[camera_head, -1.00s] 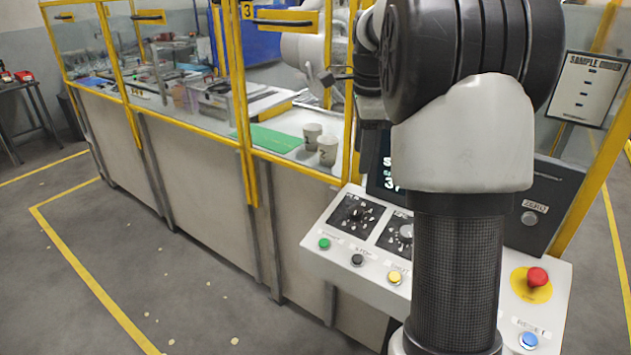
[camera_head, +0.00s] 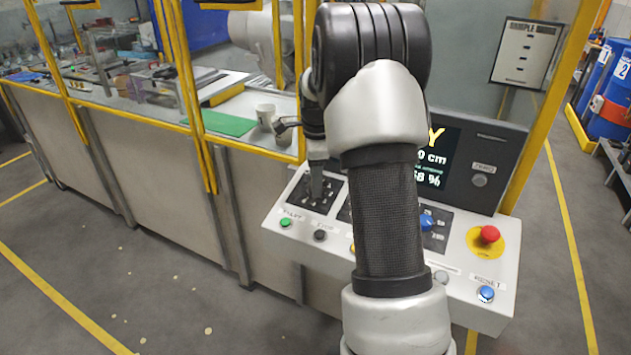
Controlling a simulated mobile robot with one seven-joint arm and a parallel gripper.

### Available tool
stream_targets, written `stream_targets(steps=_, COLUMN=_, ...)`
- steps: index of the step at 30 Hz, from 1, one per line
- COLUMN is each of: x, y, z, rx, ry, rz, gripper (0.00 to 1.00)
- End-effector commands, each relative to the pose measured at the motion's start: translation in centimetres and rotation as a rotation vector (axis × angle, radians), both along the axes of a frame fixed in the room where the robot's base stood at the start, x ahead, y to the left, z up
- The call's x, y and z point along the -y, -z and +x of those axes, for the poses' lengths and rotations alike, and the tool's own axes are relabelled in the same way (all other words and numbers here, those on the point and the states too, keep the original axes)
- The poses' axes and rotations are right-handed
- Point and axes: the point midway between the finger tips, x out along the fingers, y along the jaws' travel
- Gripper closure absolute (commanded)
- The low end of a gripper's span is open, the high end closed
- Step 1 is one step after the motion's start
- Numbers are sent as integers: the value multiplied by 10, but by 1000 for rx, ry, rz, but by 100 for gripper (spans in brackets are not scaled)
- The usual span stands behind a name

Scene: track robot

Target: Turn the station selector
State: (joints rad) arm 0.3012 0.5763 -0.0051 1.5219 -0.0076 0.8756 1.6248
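A sloped white control panel (camera_head: 285,243) carries black dial plates. The left dial plate (camera_head: 329,204) has white marks around its middle. My gripper (camera_head: 316,196) points down over this plate, at or just above its middle, and covers any knob there. Its fingers are small and dark, so I cannot tell whether they are open or shut or touching a knob. A blue knob (camera_head: 427,222) stands on the right dial plate (camera_head: 437,238). The middle plate is mostly hidden behind my arm. The labels are too small to tell which dial is the station selector.
Along the panel's front are a green button (camera_head: 285,222), a black button (camera_head: 319,235), a blue button (camera_head: 486,293) and a red mushroom button (camera_head: 489,234). A partly hidden screen (camera_head: 432,165) stands behind.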

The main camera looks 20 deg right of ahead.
Motion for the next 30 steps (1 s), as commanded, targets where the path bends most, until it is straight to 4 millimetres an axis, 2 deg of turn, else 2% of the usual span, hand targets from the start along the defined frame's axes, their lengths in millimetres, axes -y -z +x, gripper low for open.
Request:
stream_targets(steps=5, x=1, y=13, z=2, rx=-1, ry=1, rz=1, gripper=50)
stream_targets(steps=14, x=1, y=15, z=2, rx=1, ry=1, rz=0, gripper=50)
stream_targets(steps=21, x=1, y=15, z=2, rx=1, ry=1, rz=0, gripper=90)
stream_targets(steps=30, x=1, y=14, z=3, rx=-6, ry=-30, rz=-5, gripper=91)
